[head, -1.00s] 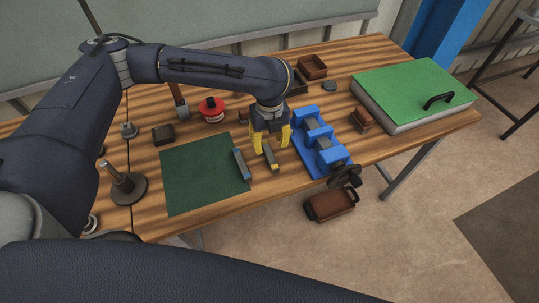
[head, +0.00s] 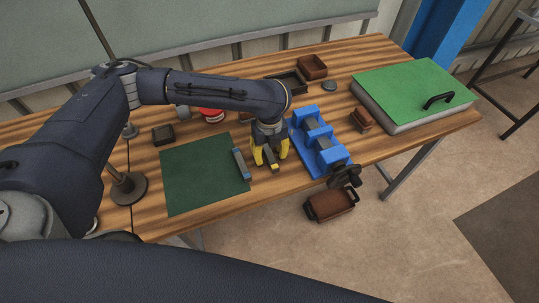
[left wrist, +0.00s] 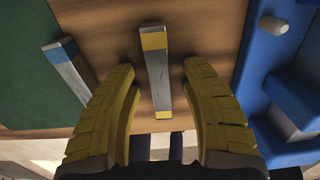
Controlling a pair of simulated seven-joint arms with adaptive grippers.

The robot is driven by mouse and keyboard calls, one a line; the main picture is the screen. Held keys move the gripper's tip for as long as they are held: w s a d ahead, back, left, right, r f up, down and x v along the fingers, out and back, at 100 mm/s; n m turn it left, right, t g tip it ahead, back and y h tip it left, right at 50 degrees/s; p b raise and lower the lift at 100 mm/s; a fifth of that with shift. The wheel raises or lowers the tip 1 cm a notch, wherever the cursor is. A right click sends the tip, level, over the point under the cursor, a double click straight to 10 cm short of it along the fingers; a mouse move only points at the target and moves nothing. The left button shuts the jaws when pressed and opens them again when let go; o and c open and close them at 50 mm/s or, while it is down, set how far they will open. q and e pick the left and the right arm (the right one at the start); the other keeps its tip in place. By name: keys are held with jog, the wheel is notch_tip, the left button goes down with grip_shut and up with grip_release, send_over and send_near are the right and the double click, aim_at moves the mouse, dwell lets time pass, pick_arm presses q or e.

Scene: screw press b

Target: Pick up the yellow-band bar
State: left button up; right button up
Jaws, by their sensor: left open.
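The yellow-band bar (head: 271,159) is a grey metal bar with yellow bands near its ends. It lies on the wooden table between the green mat and the blue press. In the left wrist view the yellow-band bar (left wrist: 156,70) shows between my fingers, beyond their tips. My left gripper (head: 271,159) has yellow fingers and is open, low over the bar, one finger on each side. In the left wrist view my left gripper (left wrist: 163,75) does not visibly touch the bar. My right gripper is not in view.
A blue-band bar (head: 241,163) lies at the right edge of the green mat (head: 200,180). The blue screw press (head: 308,155) stands close to the right of my gripper. A green-topped case (head: 410,90) is further right. Brown bins (head: 312,67) stand at the back.

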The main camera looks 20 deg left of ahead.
pick_arm(q)
jog(key=shift+c, duration=0.5)
grip_shut()
jog(key=shift+r, duration=0.15)
